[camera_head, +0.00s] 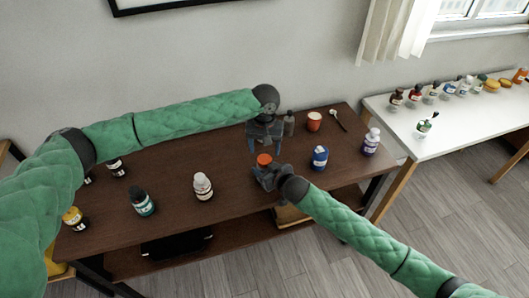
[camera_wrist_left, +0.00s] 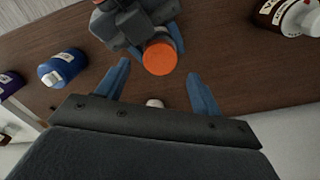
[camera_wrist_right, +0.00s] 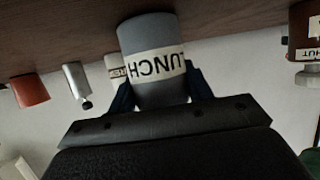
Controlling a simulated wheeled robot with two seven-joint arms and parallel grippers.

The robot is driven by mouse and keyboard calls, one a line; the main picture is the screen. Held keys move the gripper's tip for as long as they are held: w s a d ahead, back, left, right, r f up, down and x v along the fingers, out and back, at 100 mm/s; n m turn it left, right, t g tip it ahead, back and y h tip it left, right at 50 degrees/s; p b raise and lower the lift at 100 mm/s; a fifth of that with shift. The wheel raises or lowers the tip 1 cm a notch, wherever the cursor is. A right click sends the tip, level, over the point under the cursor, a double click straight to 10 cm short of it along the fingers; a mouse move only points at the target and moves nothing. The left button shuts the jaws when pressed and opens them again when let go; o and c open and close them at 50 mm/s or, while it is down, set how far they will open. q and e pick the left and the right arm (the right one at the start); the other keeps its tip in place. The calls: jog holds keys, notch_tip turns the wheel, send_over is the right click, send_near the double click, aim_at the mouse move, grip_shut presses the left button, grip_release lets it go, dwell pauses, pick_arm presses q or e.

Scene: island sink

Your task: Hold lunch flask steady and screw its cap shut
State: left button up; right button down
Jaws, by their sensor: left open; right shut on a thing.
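The lunch flask (camera_wrist_right: 150,95) is a grey cylinder with a white LUNCH label, seen upside down in the right wrist view. My right gripper (camera_head: 264,176) is shut around its body near the table's front edge. The flask's orange cap (camera_head: 264,159) shows above that gripper, and from above in the left wrist view (camera_wrist_left: 160,58). My left gripper (camera_head: 265,150) is open and empty over the cap, fingers pointing down. In the left wrist view the cap lies just beyond the fingertips, apparently not gripped. How tightly it sits cannot be seen.
On the brown table (camera_head: 240,206), a white bottle (camera_head: 203,187) stands left of the flask and a blue bottle (camera_head: 319,158) right. A red cup (camera_head: 314,121) and a grey bottle (camera_head: 289,124) stand behind. A white table (camera_head: 450,133) at right holds several bottles.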

aim_at(265, 158)
pick_arm(q)
jog(key=shift+c, duration=0.4)
jog(key=r, duration=0.1)
jog(key=w+r, duration=0.1)
jog(key=r, duration=0.1)
jog(key=shift+w+a, duration=0.2)
jog(key=shift+w, duration=0.1)
jog(key=shift+r, duration=0.35)
jog(key=s+n, duration=0.1)
jog(key=n, duration=0.2)
jog(key=shift+s+d, duration=0.15)
jog(key=shift+s+n, duration=0.1)
jog(key=shift+n, duration=1)
jog(key=shift+f, duration=0.2)
jog(key=shift+f, duration=3.9)
jog(key=shift+c, duration=0.4)
